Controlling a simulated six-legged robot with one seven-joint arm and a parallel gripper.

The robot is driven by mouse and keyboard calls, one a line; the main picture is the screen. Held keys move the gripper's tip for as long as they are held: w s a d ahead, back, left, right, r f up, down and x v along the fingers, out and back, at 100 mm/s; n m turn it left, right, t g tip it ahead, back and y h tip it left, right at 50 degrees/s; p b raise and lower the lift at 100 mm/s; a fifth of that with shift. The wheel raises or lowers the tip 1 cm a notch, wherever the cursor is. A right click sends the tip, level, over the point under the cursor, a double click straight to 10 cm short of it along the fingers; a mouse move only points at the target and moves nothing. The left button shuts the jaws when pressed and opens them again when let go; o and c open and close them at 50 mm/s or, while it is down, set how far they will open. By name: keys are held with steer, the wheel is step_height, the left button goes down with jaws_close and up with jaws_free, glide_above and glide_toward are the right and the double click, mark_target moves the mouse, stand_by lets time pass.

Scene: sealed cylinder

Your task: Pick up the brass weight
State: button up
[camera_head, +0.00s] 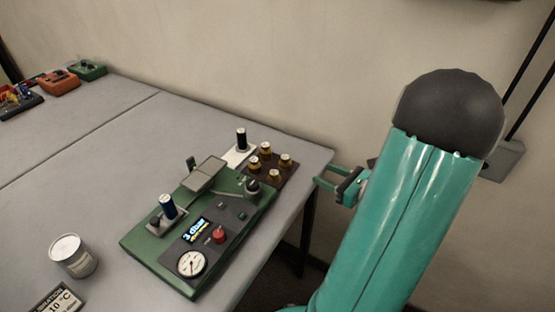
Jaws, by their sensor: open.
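Several brass weights stand on a dark brown base at the table's right end; one brass weight (265,149) is at the back, another brass weight (285,160) is at the right, and a third brass weight (253,164) is at the front left. I cannot tell which one the task means. My gripper (324,184) is to the right of the weights, near the table's right edge, with its fingers pointing left. It is open and appears empty. My teal arm hides part of the wall and floor on the right.
A green device (142,247) with a gauge, a display and a red knob lies in front of the weights. A black cylinder (241,139) stands on a white plate beside them. The left table middle is clear.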

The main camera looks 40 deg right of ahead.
mark_target(284, 156)
steer(key=x, duration=1.3)
steer(key=shift+w+f, duration=0.15)
steer(key=shift+w, duration=0.05)
jaws_close()
